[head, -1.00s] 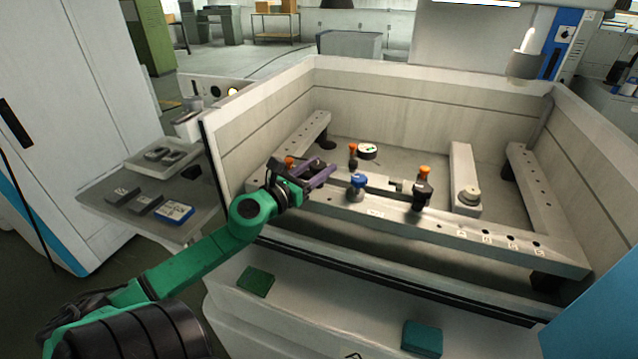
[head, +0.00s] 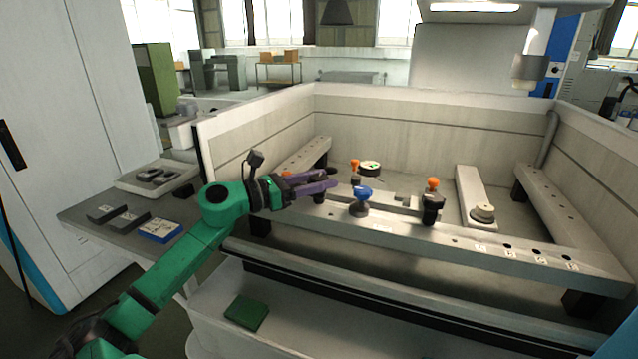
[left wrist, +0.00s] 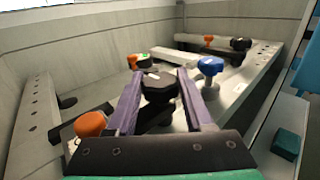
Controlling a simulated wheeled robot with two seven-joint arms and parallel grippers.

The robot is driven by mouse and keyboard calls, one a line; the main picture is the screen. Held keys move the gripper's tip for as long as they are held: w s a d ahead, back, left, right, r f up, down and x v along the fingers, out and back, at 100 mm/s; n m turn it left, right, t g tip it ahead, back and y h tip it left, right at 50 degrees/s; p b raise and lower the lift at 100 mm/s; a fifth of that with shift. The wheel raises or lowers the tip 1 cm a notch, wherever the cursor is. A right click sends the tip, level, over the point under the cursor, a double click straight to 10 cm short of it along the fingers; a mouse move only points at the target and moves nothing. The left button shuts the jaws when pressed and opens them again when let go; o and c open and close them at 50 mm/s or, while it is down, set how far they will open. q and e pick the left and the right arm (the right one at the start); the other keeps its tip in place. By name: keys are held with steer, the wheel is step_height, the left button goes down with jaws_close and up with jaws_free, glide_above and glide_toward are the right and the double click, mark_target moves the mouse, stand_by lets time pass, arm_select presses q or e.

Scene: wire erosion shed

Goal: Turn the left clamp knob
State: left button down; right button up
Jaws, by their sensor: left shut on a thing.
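The left clamp knob, black and lobed, shows in the left wrist view (left wrist: 160,87) between the two purple fingers. My left gripper (head: 333,178) reaches over the near rail from the left, and its fingers are shut on that knob. In the head view the fingers mostly hide the knob. An orange-topped part (left wrist: 90,124) stands beside the left finger. The other clamp, with a black knob (head: 432,201) and an orange top, stands further right on the rail. My right gripper is not in view.
A blue knob (head: 362,192) stands on the near rail (head: 400,233) close right of my gripper. Behind are an orange-topped post (head: 354,164) and a round dial (head: 370,167). Tank walls (head: 420,135) enclose the rails. A side shelf (head: 80,215) with blocks stands left.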

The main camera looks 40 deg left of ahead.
arm_select(q)
steer(key=shift+r, duration=0.1)
steer(key=c, duration=0.6)
jaws_free()
